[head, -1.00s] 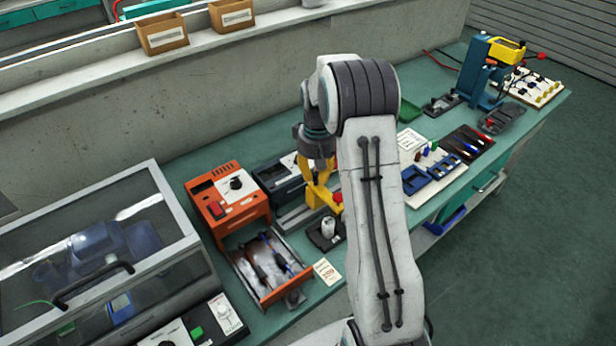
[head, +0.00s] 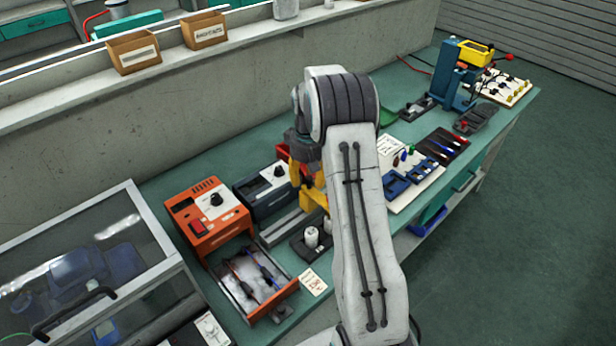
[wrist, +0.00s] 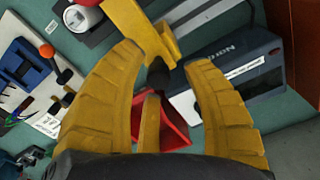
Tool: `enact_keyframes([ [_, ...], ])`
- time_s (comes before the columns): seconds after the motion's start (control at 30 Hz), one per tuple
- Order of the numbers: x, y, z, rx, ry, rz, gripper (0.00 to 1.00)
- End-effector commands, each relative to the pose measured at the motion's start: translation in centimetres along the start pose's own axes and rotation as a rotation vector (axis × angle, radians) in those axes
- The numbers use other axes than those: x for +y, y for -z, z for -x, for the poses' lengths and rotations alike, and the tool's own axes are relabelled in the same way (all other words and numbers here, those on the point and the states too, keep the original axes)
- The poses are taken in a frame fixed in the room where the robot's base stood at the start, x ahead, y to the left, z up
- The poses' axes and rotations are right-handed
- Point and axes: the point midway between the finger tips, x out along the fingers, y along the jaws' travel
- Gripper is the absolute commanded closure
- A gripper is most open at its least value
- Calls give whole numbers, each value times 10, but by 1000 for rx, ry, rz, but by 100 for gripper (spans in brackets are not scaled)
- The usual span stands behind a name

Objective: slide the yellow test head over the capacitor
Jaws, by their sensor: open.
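The yellow test head (wrist: 148,28) shows at the top of the wrist view, with a black grip (wrist: 158,76) at its lower end. In the head view its yellow part (head: 318,197) is partly hidden by my arm. The capacitor (head: 311,237) is a pale upright cylinder in a dark holder, just in front of the test head; it also shows in the wrist view (wrist: 84,16), at the top left. My gripper (wrist: 166,62) is open, its yellow fingers on either side of the black grip. I cannot tell whether they touch it.
A red bin (wrist: 176,132) lies beyond the fingers. A dark instrument (head: 264,190) and an orange instrument (head: 207,216) stand left of the test head. An open drawer-like tray (head: 276,312) holds probes. Blue fixtures (head: 398,183) are to the right.

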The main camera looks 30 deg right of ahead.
Motion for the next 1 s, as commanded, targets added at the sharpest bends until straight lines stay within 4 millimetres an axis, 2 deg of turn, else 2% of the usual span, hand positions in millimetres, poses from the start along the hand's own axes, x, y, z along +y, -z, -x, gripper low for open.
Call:
enact_keyframes([
  [0.27, 0, 0, 10, 1, 0, 0, 55],
  [0.7, 0, 1, 81, 4, -1, 0, 55],
  [1.0, 0, 1, 113, 1, 0, 0, 55],
])
